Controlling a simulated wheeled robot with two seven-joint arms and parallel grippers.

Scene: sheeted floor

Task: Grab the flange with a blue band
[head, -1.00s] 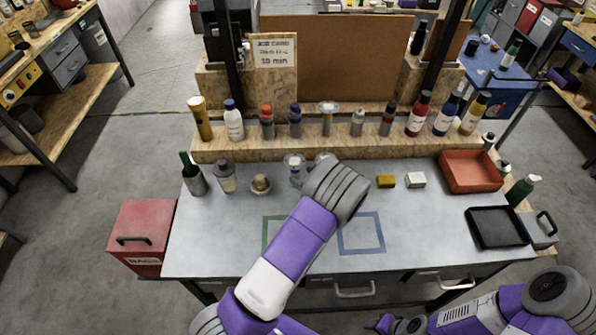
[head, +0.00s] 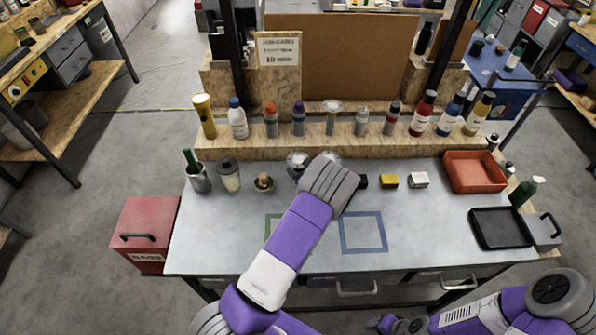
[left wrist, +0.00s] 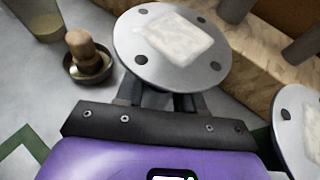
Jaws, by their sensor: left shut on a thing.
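A flange with a round grey disc, dark bolt holes and a pale patch on top (left wrist: 166,45) is in my left gripper (left wrist: 165,100), whose dark fingers are shut below the disc. The same flange shows in the head view (head: 297,159), just left of my left wrist; a bluish tint shows under its disc, but the band is not clear. A second similar flange (left wrist: 302,125) is cut off at the right of the left wrist view; my arm mostly hides it in the head view. My right gripper (head: 386,323) is small and unclear at the bottom edge.
A small bowl with a wooden knob (head: 263,183) stands left of the held flange. A bottle shelf (head: 225,147) runs behind. Black, yellow (head: 389,181) and white blocks lie to the right, near a red tray (head: 474,154). The bench front is clear, with green and blue outlines.

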